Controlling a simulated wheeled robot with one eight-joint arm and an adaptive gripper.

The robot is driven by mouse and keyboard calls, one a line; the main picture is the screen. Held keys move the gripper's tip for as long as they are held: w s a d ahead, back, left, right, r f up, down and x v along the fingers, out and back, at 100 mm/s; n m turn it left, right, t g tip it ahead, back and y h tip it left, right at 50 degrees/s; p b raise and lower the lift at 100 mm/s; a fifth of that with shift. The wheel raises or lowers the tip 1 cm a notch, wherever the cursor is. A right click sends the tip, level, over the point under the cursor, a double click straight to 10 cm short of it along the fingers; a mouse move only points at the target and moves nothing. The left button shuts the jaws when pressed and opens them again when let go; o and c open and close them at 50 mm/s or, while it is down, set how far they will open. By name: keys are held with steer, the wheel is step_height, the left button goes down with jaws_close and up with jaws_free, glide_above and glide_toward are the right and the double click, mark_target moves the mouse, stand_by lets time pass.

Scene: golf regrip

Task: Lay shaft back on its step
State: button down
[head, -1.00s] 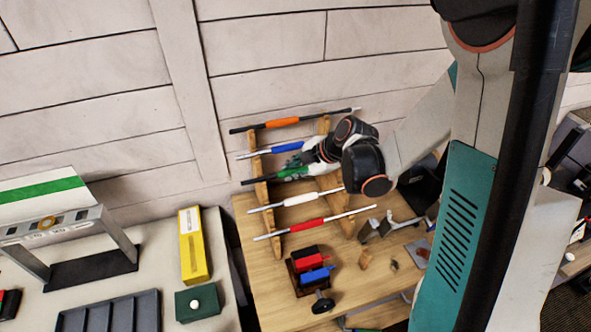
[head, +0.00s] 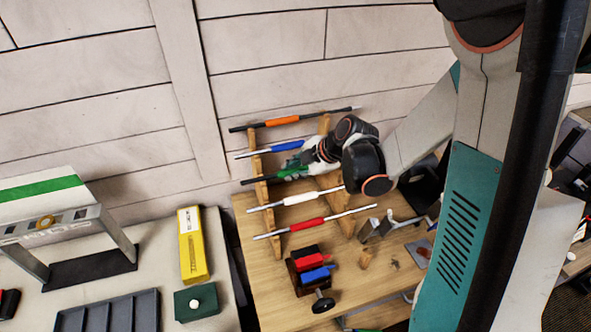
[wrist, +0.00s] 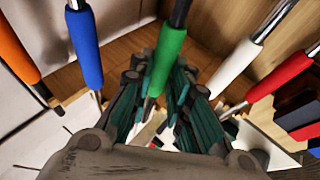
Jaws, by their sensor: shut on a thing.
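The shaft with the green grip (head: 289,174) spans the wooden stepped rack (head: 262,190) in its middle row. Its dark end reaches out past the left upright. My gripper (head: 300,168) is shut on the green grip, which shows between the fingers in the wrist view (wrist: 167,58). The shaft lies at or very close to its step; I cannot tell whether it touches. My gripper and wrist hide its right part and the right upright there.
Shafts with orange (head: 283,121) and blue (head: 288,146) grips lie above; white (head: 300,198) and red (head: 307,224) ones lie below. A holder with red and blue pieces (head: 314,275) stands on the table (head: 270,305). A yellow box (head: 193,246) stands left.

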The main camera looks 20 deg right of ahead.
steer(key=c, duration=1.4)
jaws_free()
steer(key=v, duration=1.2)
